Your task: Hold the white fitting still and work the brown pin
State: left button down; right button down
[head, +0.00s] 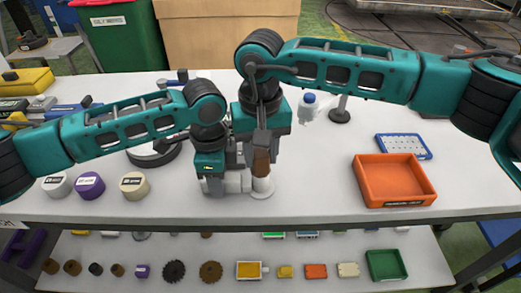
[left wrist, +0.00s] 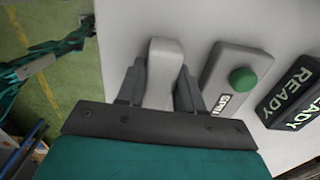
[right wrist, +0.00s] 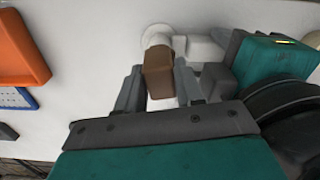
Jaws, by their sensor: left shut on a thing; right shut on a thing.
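The white fitting (head: 235,184) is near the front edge of the white table, with a round white base (head: 262,193) at its right. My left gripper (head: 226,181) comes in from the left and is shut on the white fitting; in the left wrist view its pale end (left wrist: 164,68) is between the fingers. The brown pin (head: 261,163) stands upright over the white round part. My right gripper (head: 262,142) points down from above and is shut on the brown pin, which also shows between its fingers in the right wrist view (right wrist: 158,72). How deep the pin sits is hidden.
An orange tray (head: 394,181) and a blue-rimmed tray (head: 403,147) are at the right. Several round pots (head: 90,185) stand at the left. A box with a green button (left wrist: 242,80) and a READY sign (left wrist: 293,92) are close to my left gripper.

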jog(key=shift+w+r, duration=0.1)
jog(key=shift+r, duration=0.6)
dwell(0.5)
jog(key=shift+w+r, duration=0.2)
jog(key=shift+r, duration=2.85)
notch_tip(320, 180, up, 5)
jog(key=shift+w, duration=0.1)
pick_arm(q)
jog(key=c, duration=0.6)
grip_release()
jog(key=shift+c, duration=0.2)
jog(key=shift+r, duration=0.1)
